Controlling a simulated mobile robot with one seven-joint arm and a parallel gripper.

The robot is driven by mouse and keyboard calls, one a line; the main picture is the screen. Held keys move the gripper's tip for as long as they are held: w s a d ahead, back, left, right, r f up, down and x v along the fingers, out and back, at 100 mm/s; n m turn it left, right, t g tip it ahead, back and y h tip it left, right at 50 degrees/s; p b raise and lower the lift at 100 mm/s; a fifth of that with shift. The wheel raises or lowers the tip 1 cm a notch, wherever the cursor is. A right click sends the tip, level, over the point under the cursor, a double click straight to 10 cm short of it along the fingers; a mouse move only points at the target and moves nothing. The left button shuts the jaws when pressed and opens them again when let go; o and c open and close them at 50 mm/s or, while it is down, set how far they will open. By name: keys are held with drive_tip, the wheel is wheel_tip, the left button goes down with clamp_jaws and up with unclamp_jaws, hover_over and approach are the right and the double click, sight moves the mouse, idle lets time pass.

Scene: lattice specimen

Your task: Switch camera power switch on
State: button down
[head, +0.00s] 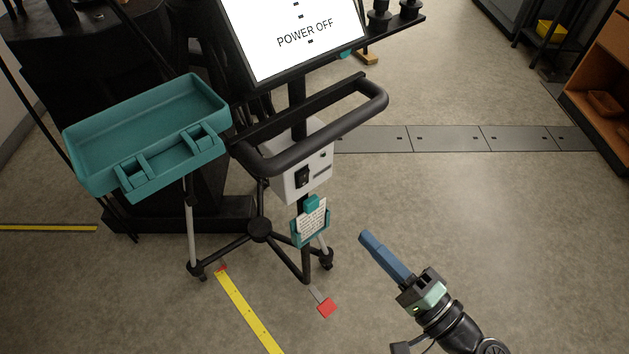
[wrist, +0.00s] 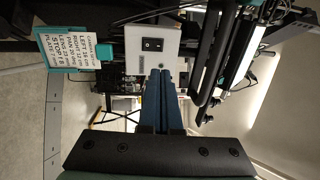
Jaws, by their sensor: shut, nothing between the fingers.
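The camera power switch (head: 303,177) is a black rocker on the front of a white box (head: 322,166) on the stand's post, below the black handle. In the wrist view the switch (wrist: 152,44) shows on the white box (wrist: 133,55), just above my fingertips in the picture. The screen (head: 297,30) above reads "POWER OFF". My gripper (head: 368,240) has long blue fingers, shut and empty, to the lower right of the box in the head view. In the wrist view my gripper (wrist: 159,74) points toward the box, apparently short of the switch.
A black loop handle (head: 330,131) juts out above the box. A teal tray (head: 150,140) is at left. A teal holder with a printed card (head: 311,222) hangs below the box.

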sight(305, 175)
drive_tip(key=x, duration=1.4)
drive_tip(key=shift+b, duration=0.35)
